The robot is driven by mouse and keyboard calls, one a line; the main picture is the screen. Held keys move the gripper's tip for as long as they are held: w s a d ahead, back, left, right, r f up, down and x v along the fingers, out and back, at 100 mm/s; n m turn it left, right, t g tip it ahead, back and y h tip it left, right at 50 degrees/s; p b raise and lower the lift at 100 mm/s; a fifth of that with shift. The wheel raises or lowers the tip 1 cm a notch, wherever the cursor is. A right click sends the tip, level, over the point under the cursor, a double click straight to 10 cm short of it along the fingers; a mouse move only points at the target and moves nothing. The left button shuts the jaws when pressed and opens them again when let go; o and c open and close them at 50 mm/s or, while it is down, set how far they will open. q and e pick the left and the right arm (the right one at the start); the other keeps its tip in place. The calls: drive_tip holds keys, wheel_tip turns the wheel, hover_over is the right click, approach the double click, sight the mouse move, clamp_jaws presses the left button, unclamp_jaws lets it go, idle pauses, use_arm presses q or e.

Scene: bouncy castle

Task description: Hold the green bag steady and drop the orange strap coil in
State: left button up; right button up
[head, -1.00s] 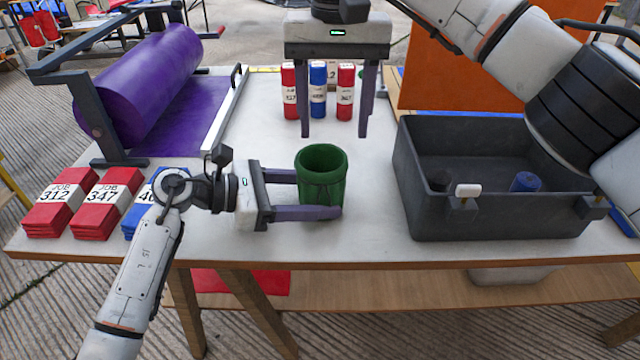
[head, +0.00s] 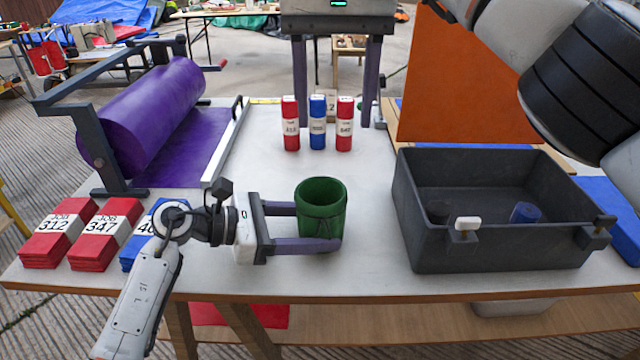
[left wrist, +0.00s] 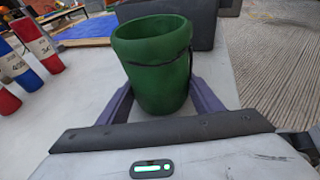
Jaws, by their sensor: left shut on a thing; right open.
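The green bag (head: 321,205), an open-topped round holder with a dark cord, stands upright on the table. My left gripper (head: 317,225) is shut on it, with one finger on each side. The left wrist view shows the bag (left wrist: 158,70) between the two purple fingers (left wrist: 165,100). My right gripper (head: 336,122) is open and empty at the top of the head view, with its fingers pointing down beyond the bag. I cannot see an orange strap coil in either view, and the bottom of the bag's inside is hidden.
A dark grey bin (head: 500,250) at the right holds a blue roll (head: 525,212) and a dark round piece. Red and blue rolls (head: 318,123) stand behind the bag. A purple roll (head: 145,115) on a frame and red and blue packs are at the left.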

idle(0.4)
use_arm(q)
drive_tip(key=o, duration=0.9)
